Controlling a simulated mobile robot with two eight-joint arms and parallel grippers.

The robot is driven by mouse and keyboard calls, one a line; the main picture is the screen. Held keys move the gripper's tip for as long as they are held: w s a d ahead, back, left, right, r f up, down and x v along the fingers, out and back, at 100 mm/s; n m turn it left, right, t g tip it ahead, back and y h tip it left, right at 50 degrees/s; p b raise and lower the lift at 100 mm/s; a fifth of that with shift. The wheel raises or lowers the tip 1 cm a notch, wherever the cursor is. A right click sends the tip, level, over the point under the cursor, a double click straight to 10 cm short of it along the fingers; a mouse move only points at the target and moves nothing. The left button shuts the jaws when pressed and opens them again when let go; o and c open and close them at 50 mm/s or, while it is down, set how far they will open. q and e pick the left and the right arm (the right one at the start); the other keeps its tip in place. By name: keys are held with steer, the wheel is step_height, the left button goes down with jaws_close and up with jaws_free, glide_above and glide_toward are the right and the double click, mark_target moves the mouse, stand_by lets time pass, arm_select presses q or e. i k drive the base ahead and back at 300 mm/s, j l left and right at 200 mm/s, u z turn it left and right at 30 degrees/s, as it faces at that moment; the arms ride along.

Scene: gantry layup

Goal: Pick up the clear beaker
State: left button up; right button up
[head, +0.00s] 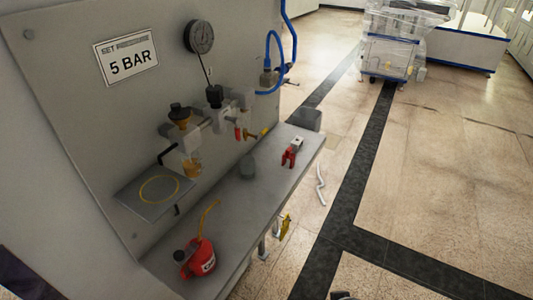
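Neither of my grippers can be made out in the head view. A dark shape cuts into the lower left corner and a small dark piece shows at the bottom edge; I cannot tell what they are.
A red oil can (199,258) with a yellow spout stands on the near shelf. A red-handled tool (291,153) lies toward the far end. A small plate (154,194) with a yellow ring juts from the panel. A pressure gauge (199,36) hangs above. Open floor lies right.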

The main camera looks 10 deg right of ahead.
mark_target(248, 169)
steer(key=i+u, duration=0.15)
steer(key=u, duration=0.2)
steer(key=i+l+u, duration=0.1)
steer(key=u, duration=0.25)
steer(key=i+l+u, duration=0.1)
steer(key=u, duration=0.25)
